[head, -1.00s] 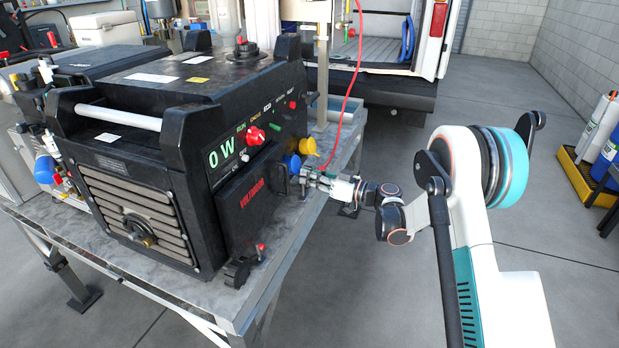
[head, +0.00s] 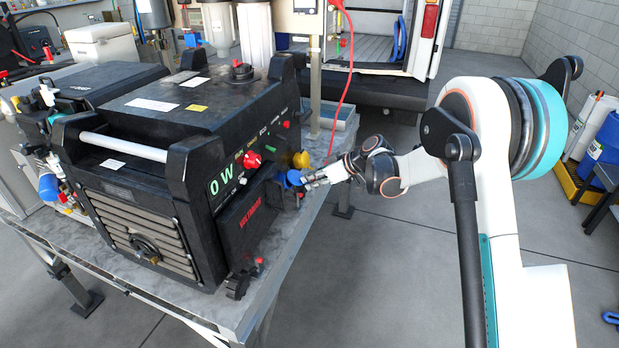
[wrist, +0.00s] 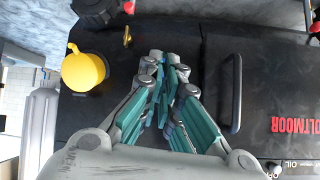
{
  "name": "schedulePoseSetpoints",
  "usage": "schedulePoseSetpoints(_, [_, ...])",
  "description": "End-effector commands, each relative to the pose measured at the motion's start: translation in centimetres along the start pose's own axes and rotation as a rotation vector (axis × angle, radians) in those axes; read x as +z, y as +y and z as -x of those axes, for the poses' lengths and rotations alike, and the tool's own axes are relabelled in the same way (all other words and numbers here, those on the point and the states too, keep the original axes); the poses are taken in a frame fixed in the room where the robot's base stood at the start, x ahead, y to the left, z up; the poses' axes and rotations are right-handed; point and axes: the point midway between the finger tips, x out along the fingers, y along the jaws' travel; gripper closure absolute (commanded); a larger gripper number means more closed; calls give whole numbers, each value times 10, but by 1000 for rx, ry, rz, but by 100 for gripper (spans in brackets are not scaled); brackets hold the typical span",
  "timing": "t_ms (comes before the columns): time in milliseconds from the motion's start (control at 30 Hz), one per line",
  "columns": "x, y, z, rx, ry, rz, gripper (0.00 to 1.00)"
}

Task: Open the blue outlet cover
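The blue outlet cover (head: 293,177) is a round cap on the right side of the black generator (head: 215,215), just below the yellow cover (head: 301,159). My gripper (head: 304,180) is right at the blue cover from the right in the head view. Whether they touch cannot be told. In the wrist view, the fingers of my gripper (wrist: 168,66) are drawn close together, with nothing clearly held between them. They point at the generator's side panel. The blue cover cannot be made out there and is probably hidden behind the fingers. The yellow cover (wrist: 84,71) is left of the fingers.
A black handle (wrist: 236,93) stands out from the panel right of my fingers. A red knob (head: 253,160) sits on the generator's front. The grey metal table (head: 275,255) carries the generator. A red hose (head: 347,80) hangs behind. Open floor lies right of the table.

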Motion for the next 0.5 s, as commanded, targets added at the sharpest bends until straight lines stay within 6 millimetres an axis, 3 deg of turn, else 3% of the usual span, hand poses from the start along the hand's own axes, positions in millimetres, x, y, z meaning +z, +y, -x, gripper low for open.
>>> schedulePoseSetpoints(500, [-38, -6, 24, 89, -482, 37, 100])
